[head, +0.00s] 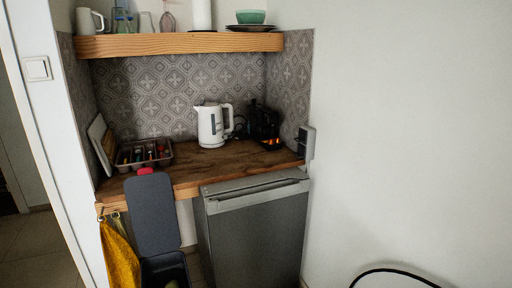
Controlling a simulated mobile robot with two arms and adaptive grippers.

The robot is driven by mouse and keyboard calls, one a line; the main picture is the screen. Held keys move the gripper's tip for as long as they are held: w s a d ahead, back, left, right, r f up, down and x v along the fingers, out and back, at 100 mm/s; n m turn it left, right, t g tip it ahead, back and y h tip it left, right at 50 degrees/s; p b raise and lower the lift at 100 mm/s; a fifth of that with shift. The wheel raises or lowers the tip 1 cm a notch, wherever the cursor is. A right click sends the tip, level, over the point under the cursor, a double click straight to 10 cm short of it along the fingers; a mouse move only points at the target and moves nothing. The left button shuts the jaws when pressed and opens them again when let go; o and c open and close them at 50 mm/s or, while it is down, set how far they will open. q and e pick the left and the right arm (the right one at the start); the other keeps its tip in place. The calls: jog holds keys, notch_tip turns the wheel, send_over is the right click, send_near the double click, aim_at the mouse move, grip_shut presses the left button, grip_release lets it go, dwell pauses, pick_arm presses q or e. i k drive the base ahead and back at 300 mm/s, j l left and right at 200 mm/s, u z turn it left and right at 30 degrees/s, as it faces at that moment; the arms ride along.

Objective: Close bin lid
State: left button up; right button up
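The bin (164,265) is a dark box on the floor below the wooden counter, cut off by the bottom edge of the head view. Its grey lid (152,214) stands raised, nearly upright, in front of the counter's left part. The lid's top reaches about counter height, by a small red thing. The bin's mouth is open and something greenish shows low inside it. Neither my left nor my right gripper is in view.
A silver under-counter fridge (252,232) stands right of the bin. A yellow cloth (119,256) hangs left of it. The counter (205,166) holds a cutlery tray (125,167), a white kettle (211,126) and a black machine (264,122). A black curved cable (392,270) shows at lower right.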

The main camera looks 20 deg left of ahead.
aim_at(149, 194)
jog(key=j+z, duration=0.5)
jog(key=j, duration=1.3)
jog(key=k, duration=0.05)
